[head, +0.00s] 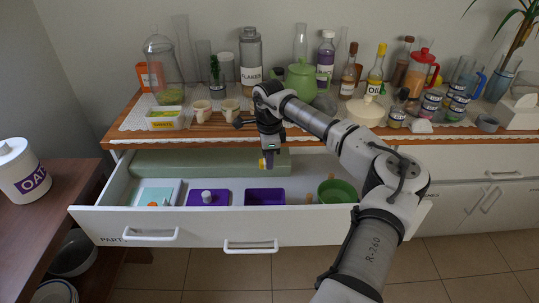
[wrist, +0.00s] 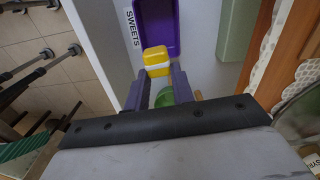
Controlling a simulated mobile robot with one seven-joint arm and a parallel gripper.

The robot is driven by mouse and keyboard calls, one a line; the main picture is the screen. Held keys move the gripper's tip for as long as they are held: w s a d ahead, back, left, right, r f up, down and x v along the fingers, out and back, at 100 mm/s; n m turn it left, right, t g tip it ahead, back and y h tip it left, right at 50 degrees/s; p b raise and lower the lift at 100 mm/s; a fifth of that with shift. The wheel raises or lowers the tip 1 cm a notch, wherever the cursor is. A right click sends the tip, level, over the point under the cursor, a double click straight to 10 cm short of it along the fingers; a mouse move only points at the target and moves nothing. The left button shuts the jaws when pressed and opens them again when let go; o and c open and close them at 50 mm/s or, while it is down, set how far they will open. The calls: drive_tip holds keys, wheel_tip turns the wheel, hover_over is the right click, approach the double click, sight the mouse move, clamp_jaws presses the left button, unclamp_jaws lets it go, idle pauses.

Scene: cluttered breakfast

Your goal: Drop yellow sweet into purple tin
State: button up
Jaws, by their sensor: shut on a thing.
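The yellow sweet (head: 262,163) is held at the tip of my gripper (head: 269,158), above the open drawer. In the wrist view, the yellow sweet (wrist: 156,57) sits between the fingertips of my gripper (wrist: 157,75), which is shut on it. The open purple tin (head: 265,197) stands in the drawer below the gripper. The purple tin also shows in the wrist view (wrist: 158,25), just beyond the sweet, partly cut off by the picture's top edge. The sweet is apart from the tin. A purple lid (head: 208,198) with a pale knob lies left of the tin.
The white drawer (head: 180,226) is pulled out. A green bowl (head: 337,191) stands right of the tin, a pale blue box (head: 155,193) at the left. A long green box (head: 205,162) lies behind. The counter above is crowded with jars and bottles, including a green teapot (head: 301,80).

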drive_tip(key=b, duration=1.2)
approach(269, 203)
drive_tip(key=s+f, duration=0.2)
drive_tip(key=f, duration=0.1)
drive_tip(key=s+f, duration=0.1)
drive_tip(key=f, duration=0.1)
drive_tip(key=shift+f+b, duration=0.35)
drive_tip(key=shift+f, duration=0.3)
drive_tip(key=o, duration=1)
wheel_tip(269, 203, up, 14)
drive_tip(key=shift+f, duration=0.1)
